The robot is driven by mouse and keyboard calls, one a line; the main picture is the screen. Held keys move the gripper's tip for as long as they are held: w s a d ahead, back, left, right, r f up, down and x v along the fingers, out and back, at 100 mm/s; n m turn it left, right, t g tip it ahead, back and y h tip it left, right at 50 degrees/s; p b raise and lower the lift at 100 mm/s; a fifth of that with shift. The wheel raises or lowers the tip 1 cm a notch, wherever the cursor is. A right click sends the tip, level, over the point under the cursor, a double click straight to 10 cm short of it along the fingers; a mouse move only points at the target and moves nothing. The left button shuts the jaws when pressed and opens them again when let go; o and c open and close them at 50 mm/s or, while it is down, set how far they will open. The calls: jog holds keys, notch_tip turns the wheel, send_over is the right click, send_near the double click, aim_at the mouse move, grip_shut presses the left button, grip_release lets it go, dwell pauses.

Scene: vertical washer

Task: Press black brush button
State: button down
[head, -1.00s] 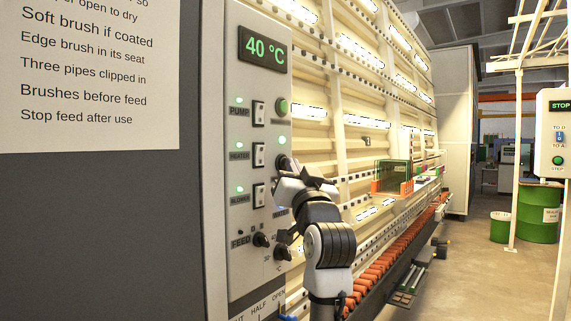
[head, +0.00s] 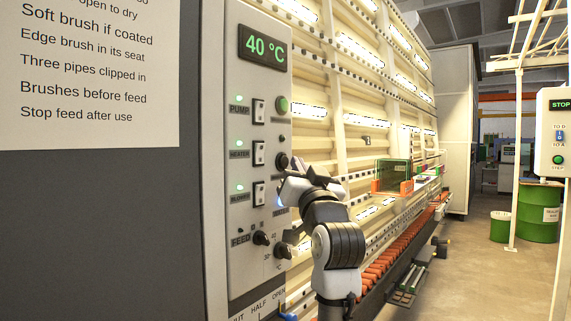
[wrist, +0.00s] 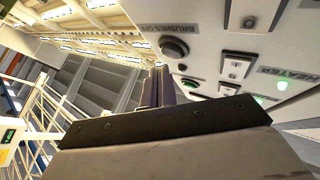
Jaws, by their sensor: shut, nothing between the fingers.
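The black brush button (head: 282,160) is a round black knob on the right side of the light grey control panel (head: 251,290). In the wrist view the black button (wrist: 174,47) is beside a label that reads as brushes off. My gripper (wrist: 158,68) is shut and empty, its fingertips close to this button and seemingly just off it. In the head view my gripper (head: 296,168) is just right of and below the button.
A green round button (head: 282,105) is higher on the panel. Pump, heater and blower rocker switches (head: 259,153) form a column to the left, with lit green lamps. Dark feed and temperature knobs (head: 284,251) are below. The washer's conveyor rollers (head: 385,262) run behind my arm.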

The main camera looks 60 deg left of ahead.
jog(key=d, duration=0.1)
jog(key=w+d, duration=0.1)
jog(key=d, duration=0.1)
jog(key=d+b, duration=0.1)
jog(key=shift+w+d, duration=0.25)
jog(key=shift+d, duration=0.15)
dwell(1.0)
